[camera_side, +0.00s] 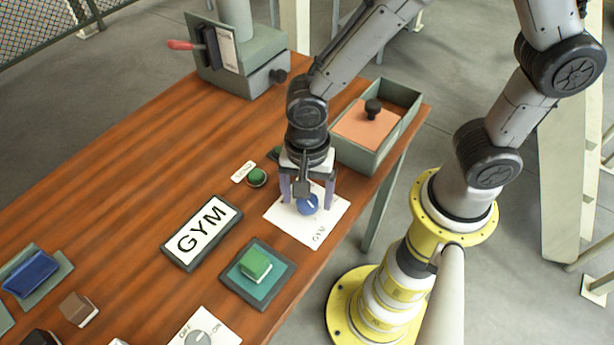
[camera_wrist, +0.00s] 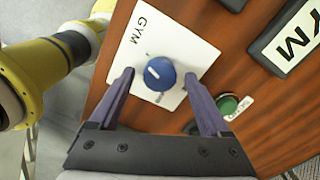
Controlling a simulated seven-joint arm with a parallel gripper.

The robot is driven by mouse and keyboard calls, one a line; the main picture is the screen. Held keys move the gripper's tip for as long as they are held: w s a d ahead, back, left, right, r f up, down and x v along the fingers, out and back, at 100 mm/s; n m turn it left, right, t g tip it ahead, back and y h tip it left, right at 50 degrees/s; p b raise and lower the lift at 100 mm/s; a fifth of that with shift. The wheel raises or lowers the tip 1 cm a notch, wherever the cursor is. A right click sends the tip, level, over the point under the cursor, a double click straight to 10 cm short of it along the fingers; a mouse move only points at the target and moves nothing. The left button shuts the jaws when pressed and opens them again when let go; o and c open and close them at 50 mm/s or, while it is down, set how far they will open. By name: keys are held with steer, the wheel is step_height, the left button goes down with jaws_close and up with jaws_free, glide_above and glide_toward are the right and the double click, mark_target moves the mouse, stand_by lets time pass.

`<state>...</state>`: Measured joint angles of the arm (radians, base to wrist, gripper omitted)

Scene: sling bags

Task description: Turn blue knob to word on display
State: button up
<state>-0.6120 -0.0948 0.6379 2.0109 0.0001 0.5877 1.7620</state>
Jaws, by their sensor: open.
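The blue knob (camera_side: 307,204) sits on a white plate (camera_side: 284,222) near the table's right edge. In the wrist view the knob (camera_wrist: 160,73) has a white pointer mark directed to the upper left, toward the corner between the printed word GYM and the plate's top. Other words on the plate are partly hidden or too small to read. The display (camera_side: 203,232) is a dark-framed white panel reading GYM. My gripper (camera_side: 307,200) is open above the plate, pointing down. Its two purple fingers stand on either side of the knob, apart from it.
A green round button (camera_side: 256,177) is close behind the plate. A green block on a teal pad (camera_side: 256,265) is in front. A grey dial (camera_side: 199,338) is at the front edge.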

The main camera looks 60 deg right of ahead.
mark_target(307, 200)
step_height(307, 200, up, 13)
steer(key=shift+r, duration=0.2)
stand_by(0.4)
steer(key=d+r+m+t, duration=0.2)
steer(key=d+r, duration=0.4)
steer(key=d, duration=0.3)
steer(key=s+d+n+t, duration=0.3)
steer(key=s+d+n, duration=0.4)
steer(key=n, duration=0.8)
steer(key=shift+d+f+t, duration=0.2)
steer(key=shift+d+t, duration=0.05)
steer(key=shift+t, duration=0.05)
